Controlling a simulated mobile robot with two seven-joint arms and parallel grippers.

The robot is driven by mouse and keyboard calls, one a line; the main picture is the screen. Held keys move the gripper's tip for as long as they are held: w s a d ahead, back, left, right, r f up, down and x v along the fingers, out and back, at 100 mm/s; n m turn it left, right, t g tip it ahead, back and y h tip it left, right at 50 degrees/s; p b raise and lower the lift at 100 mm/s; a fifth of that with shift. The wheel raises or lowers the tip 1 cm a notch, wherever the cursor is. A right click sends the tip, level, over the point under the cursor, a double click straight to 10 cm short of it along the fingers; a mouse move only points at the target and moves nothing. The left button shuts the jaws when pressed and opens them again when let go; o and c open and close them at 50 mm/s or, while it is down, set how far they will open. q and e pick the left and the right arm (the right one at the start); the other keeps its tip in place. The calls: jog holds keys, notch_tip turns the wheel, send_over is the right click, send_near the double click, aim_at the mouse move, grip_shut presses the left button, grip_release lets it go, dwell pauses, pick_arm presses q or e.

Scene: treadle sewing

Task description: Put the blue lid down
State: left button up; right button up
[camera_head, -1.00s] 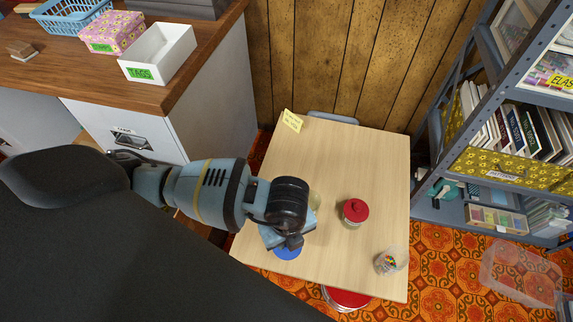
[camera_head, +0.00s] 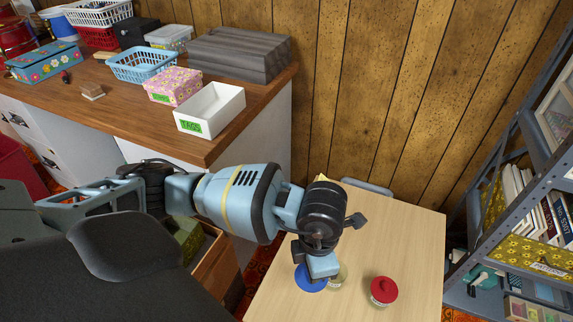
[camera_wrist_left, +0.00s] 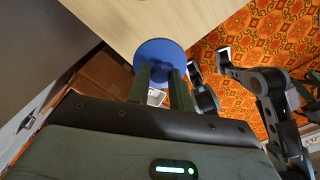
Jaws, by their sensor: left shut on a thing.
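The blue lid (camera_head: 311,279) is a flat round disc at the near left part of the light wooden table (camera_head: 415,235). My left gripper (camera_head: 317,268) is over it and shut on it; the lid (camera_wrist_left: 160,50) also shows at the fingertips in the left wrist view. I cannot tell whether the lid touches the tabletop. A small pale jar (camera_head: 339,275), partly hidden by the gripper, stands just right of the lid. My right gripper (camera_wrist_left: 208,76) shows small at the right of the left wrist view, away from the lid; its opening is unclear.
A jar with a red lid (camera_head: 383,290) stands right of the pale jar. A wooden counter (camera_head: 130,125) with baskets and a white TAGS box (camera_head: 210,110) stands left, a grey shelf (camera_head: 540,150) right.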

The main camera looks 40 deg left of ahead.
pick_arm(q)
jog(key=w+a+r+m, duration=0.1)
jog(key=r+m, duration=0.6)
jog(key=m, duration=0.7)
jog(key=w+a+r+m, duration=0.1)
jog(key=a+r+m, duration=0.2)
jog(key=r+m, duration=0.4)
jog(key=m, duration=0.7)
jog(key=shift+a+r, duration=0.2)
jog(key=shift+r, duration=0.2)
jog(key=shift+w, duration=0.1)
